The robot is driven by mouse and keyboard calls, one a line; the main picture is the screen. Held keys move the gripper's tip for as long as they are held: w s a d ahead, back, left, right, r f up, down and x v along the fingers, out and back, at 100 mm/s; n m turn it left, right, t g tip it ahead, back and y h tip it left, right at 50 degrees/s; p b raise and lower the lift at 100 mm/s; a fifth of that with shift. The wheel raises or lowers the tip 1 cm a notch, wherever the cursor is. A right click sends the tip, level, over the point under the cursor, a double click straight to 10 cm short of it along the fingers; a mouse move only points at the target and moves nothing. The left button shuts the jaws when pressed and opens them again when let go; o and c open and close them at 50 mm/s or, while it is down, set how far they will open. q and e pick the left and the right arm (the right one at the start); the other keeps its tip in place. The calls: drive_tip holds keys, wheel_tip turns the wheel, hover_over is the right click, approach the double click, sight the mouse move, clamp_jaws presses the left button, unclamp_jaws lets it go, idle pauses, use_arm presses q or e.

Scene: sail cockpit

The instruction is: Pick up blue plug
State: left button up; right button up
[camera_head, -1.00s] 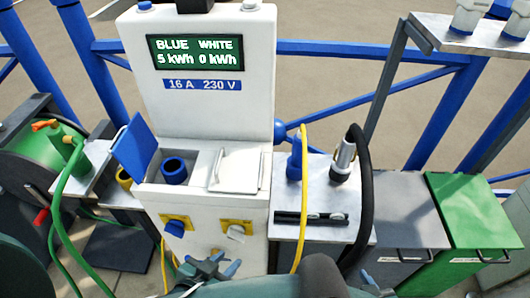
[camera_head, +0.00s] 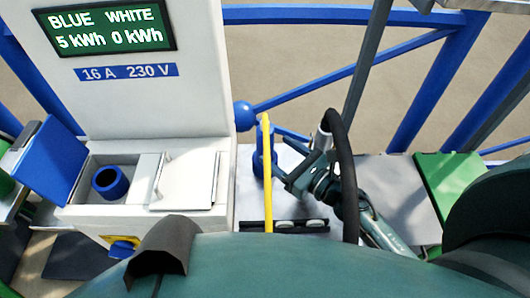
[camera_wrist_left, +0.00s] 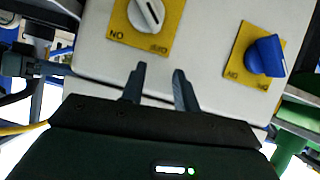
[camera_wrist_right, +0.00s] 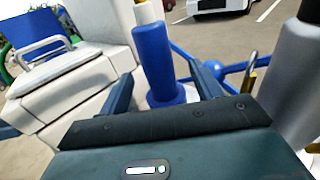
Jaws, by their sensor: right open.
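The blue plug (camera_head: 258,165) stands upright on the grey metal shelf right of the white power post, partly covered by its yellow cable (camera_head: 267,200). My right gripper (camera_head: 288,172) is open just right of it. In the right wrist view the blue plug (camera_wrist_right: 160,65) rises between the two spread fingers (camera_wrist_right: 165,85); contact cannot be told. My left gripper (camera_wrist_left: 158,78) is open and empty in its wrist view, by the post's front with a white knob (camera_wrist_left: 146,14) and a blue knob (camera_wrist_left: 266,56). It is hidden in the head view.
A silver connector (camera_head: 323,138) with a thick black cable (camera_head: 344,170) stands close to my right gripper. The power post (camera_head: 135,100) has an open blue lid (camera_head: 50,165) and a blue socket (camera_head: 110,182). A green bin (camera_head: 440,180) is at right.

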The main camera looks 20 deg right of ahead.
sight(260, 138)
drive_tip(key=p+x, duration=0.1)
drive_tip(key=x, duration=0.5)
drive_tip(key=shift+w+a+r+p, duration=0.25)
drive_tip(key=shift+a+p, duration=0.1)
drive_tip(key=shift+p, duration=0.05)
drive_tip(key=shift+c, duration=0.4)
drive_tip(key=c, duration=1.2)
